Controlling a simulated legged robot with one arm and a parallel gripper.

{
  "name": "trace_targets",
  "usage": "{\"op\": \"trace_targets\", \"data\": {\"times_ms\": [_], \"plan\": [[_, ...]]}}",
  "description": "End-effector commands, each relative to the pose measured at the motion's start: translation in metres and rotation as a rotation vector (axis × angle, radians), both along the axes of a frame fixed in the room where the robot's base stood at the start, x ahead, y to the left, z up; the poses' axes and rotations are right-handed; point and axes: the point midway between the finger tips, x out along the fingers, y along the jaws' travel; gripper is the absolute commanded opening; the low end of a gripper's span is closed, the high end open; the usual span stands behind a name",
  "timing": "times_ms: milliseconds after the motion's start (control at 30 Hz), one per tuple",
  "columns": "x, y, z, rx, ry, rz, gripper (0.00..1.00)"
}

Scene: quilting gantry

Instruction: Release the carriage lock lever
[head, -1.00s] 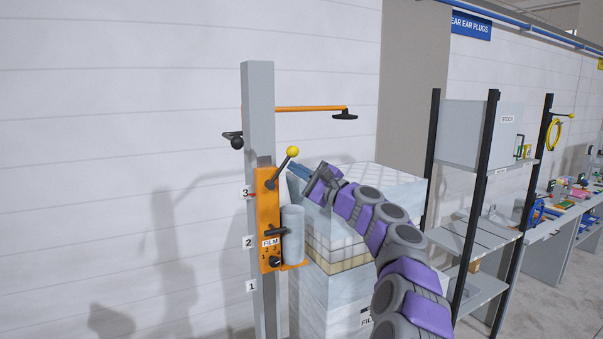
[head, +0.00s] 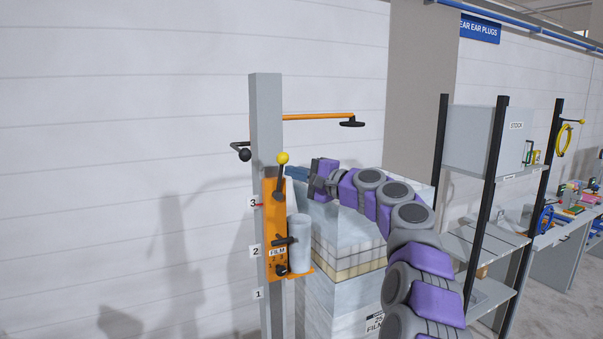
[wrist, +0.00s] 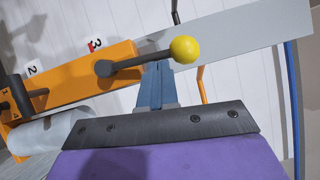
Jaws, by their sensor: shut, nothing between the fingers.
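The carriage lock lever (head: 281,178) is a black arm with a yellow ball knob (head: 283,158). It stands nearly upright, tilted slightly right, on the orange carriage (head: 270,222) on a grey post. My gripper (head: 290,173) comes from the right, its blue fingers shut and empty beside the lever just below the knob. In the wrist view the fingers (wrist: 154,85) reach up to the lever's shaft (wrist: 140,60), between the pivot and the yellow knob (wrist: 185,49). The fingertips look touching or very close; I cannot tell which.
A grey film roll (head: 299,242) stands on the carriage's right ledge, near a lower black handle (head: 285,240). An orange arm (head: 315,117) juts right from the post (head: 265,115) above. A wrapped pallet stack (head: 345,290) and shelving (head: 490,240) stand to the right.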

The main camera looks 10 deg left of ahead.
Motion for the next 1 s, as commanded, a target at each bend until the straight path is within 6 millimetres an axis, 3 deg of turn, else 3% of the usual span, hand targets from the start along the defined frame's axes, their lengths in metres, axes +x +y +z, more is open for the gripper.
{"op": "trace_targets", "data": {"times_ms": [467,1000], "plan": [[-0.018,0.028,0.008,-0.378,-0.254,-0.002,0.00],[-0.034,0.054,0.000,-0.708,-0.476,0.001,0.00]]}}
